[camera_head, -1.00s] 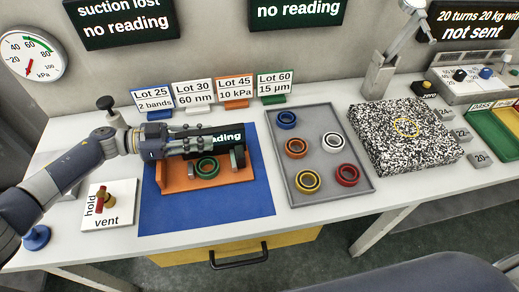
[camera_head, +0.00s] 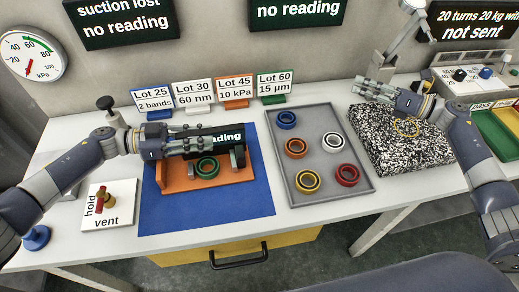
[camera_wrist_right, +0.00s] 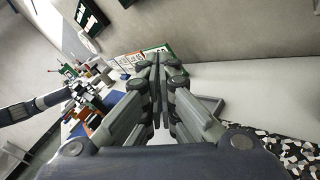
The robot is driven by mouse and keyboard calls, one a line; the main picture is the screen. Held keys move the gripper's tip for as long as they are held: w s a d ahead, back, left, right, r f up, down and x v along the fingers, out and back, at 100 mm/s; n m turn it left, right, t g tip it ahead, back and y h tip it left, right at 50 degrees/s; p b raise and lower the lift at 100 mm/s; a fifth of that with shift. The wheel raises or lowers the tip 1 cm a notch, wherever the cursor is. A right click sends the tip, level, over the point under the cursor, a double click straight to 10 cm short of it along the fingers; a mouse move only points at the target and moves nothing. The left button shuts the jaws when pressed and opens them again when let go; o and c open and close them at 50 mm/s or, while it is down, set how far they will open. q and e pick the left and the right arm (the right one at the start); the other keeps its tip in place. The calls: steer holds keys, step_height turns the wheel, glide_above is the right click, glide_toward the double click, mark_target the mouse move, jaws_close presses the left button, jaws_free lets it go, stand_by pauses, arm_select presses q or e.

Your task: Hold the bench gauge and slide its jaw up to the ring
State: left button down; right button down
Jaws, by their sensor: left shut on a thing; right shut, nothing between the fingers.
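The bench gauge has an orange base (camera_head: 180,185), a dark display partly hidden by my left gripper, and a dark grey jaw (camera_head: 238,157) on its right side. It stands on a blue mat (camera_head: 205,216). A green ring (camera_head: 207,167) sits on the base, with a visible gap between it and the right jaw. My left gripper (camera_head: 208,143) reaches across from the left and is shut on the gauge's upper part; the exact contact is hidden. My right gripper (camera_head: 362,87) is shut and empty above the back of the speckled plate, well right of the gauge; its closed fingers show in the right wrist view (camera_wrist_right: 160,62).
A grey tray (camera_head: 327,197) with several coloured rings lies between the mat and the speckled plate (camera_head: 385,155). Lot signs (camera_head: 195,93) stand behind the gauge. A hold/vent valve (camera_head: 104,199) is at left. White table is clear behind the tray.

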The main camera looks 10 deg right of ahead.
steer(key=s+a+f+n+g, duration=0.1)
steer(key=s+a+n+g, duration=0.2)
steer(key=a+n+g, duration=0.1)
steer(key=s+a+f+n+g, duration=0.2)
steer(key=s+a+n+g, duration=0.1)
steer(key=a, duration=0.5)
steer(key=s+a+f+n+g+h, duration=0.1)
steer(key=s+a+n+g, duration=0.2)
steer(key=a+n, duration=0.3)
steer(key=shift+f+n+g, duration=0.4)
steer(key=shift+n+g, duration=0.4)
steer(key=shift+g, duration=0.1)
steer(key=shift+a+f, duration=0.2)
steer(key=shift+a, duration=0.1)
glide_toward(238, 157)
steer(key=f, duration=0.2)
steer(key=w+a+f, duration=0.1)
steer(key=f, duration=0.1)
steer(key=a+f, duration=0.1)
steer(key=f, duration=0.1)
steer(key=shift+w, duration=0.25)
steer(key=shift+a, duration=0.5)
steer(key=shift+a, duration=1.9)
steer(key=shift+d, duration=0.1)
